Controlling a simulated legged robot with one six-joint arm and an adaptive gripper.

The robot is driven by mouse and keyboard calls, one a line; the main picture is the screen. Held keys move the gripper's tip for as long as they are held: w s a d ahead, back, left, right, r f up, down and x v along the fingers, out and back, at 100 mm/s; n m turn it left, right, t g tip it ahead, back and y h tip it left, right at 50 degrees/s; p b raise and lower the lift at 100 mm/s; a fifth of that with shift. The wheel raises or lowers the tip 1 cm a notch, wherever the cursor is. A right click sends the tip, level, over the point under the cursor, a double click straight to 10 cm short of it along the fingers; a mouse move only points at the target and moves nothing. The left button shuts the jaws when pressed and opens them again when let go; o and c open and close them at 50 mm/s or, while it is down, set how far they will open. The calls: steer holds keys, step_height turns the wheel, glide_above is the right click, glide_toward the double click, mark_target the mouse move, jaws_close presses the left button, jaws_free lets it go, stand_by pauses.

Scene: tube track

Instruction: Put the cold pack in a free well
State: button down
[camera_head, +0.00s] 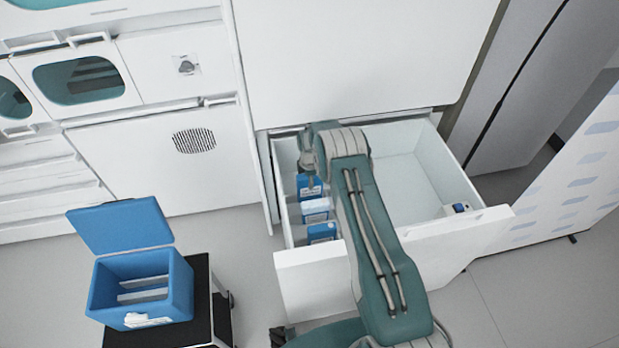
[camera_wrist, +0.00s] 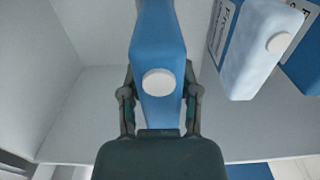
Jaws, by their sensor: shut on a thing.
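My gripper (camera_wrist: 159,98) is shut on a plain blue pack (camera_wrist: 158,45) with a round white cap, one finger on each side. In the head view this held pack (camera_head: 309,188) is at the far left of the open drawer, under my gripper (camera_head: 306,168). I cannot tell whether it touches the drawer floor. Beside it stand a paler, whitish-blue pack (camera_head: 315,210) and another blue pack (camera_head: 322,232). The pale pack also shows in the wrist view (camera_wrist: 252,45). The open blue cool box (camera_head: 140,290) has white dividers (camera_head: 143,288) inside; its wells are partly hidden.
The white drawer (camera_head: 485,215) is pulled out, its right side mostly bare. A small white and blue item (camera_head: 457,208) lies at its right. The box stands on a black cart (camera_head: 190,333) at lower left, lid (camera_head: 120,225) raised. Grey floor separates cart and drawer.

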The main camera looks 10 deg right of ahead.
steer(key=shift+w, duration=0.1)
steer(key=shift+f, duration=1.3)
steer(key=shift+f, duration=0.4)
steer(key=shift+c, duration=1.3)
jaws_free()
step_height(320, 180, up, 12)
steer(key=shift+f, duration=0.1)
